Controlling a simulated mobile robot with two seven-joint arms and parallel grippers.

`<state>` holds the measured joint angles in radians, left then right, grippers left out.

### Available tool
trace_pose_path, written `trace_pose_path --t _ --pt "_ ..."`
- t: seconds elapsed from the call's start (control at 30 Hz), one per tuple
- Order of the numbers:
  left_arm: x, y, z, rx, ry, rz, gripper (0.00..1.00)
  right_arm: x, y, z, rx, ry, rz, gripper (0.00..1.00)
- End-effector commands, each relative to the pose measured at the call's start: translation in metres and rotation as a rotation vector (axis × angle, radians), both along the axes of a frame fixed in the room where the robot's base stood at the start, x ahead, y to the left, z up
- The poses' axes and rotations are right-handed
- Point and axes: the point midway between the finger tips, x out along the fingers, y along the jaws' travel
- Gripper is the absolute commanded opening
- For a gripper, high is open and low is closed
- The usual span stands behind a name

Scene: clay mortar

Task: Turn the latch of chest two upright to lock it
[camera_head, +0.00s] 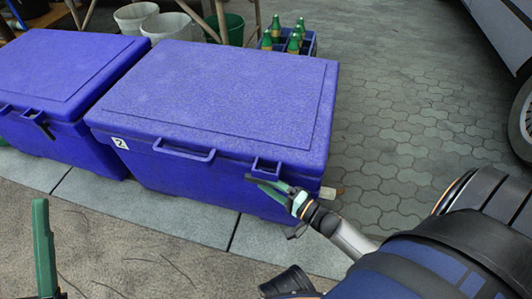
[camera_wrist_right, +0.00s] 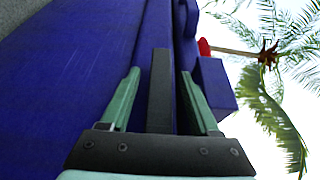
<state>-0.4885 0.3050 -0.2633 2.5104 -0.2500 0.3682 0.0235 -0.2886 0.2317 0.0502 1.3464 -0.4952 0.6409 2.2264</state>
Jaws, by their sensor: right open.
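Chest two (camera_head: 215,85) is the blue lidded chest with a white label "2" (camera_head: 120,143) on its front; its lid is down. My right gripper (camera_head: 266,183) is at the right end of its front, just below the lid bracket (camera_head: 266,166). In the right wrist view, the right gripper (camera_wrist_right: 160,73) is open. Its green fingers stand on either side of a dark bar, the latch (camera_wrist_right: 159,95), with gaps showing. In the head view the gripper hides the latch, and its tilt is unclear. One green finger of my left gripper (camera_head: 42,235) shows at lower left, away from the chests.
Another blue chest (camera_head: 55,70) stands close on the left with a dark latch (camera_head: 44,128) on its front. Buckets (camera_head: 165,27) and a crate of green bottles (camera_head: 308,45) are behind. A vehicle (camera_head: 500,40) is at upper right.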

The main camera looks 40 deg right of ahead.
Motion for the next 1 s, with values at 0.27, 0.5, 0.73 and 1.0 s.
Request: trace_pose_path --t 0.27,0.5,0.73,1.0 --pt "0.0000 -0.0003 -0.0005 0.000 0.001 0.000 0.50 0.0019 0.0007 0.0005 0.000 0.000 0.000 0.62" --pt "0.0001 -0.0003 -0.0005 -0.001 0.002 -0.001 0.50 0.0016 0.0005 0.0003 0.000 0.000 0.000 0.37" --pt "0.0001 -0.0003 -0.0005 -0.001 0.003 -0.001 0.50 0.0015 0.0004 0.0003 0.000 0.000 0.000 0.11" --pt "0.0001 -0.0001 -0.0006 -0.002 0.003 -0.001 0.50 0.0014 0.0003 0.0003 0.000 0.000 0.000 0.00"
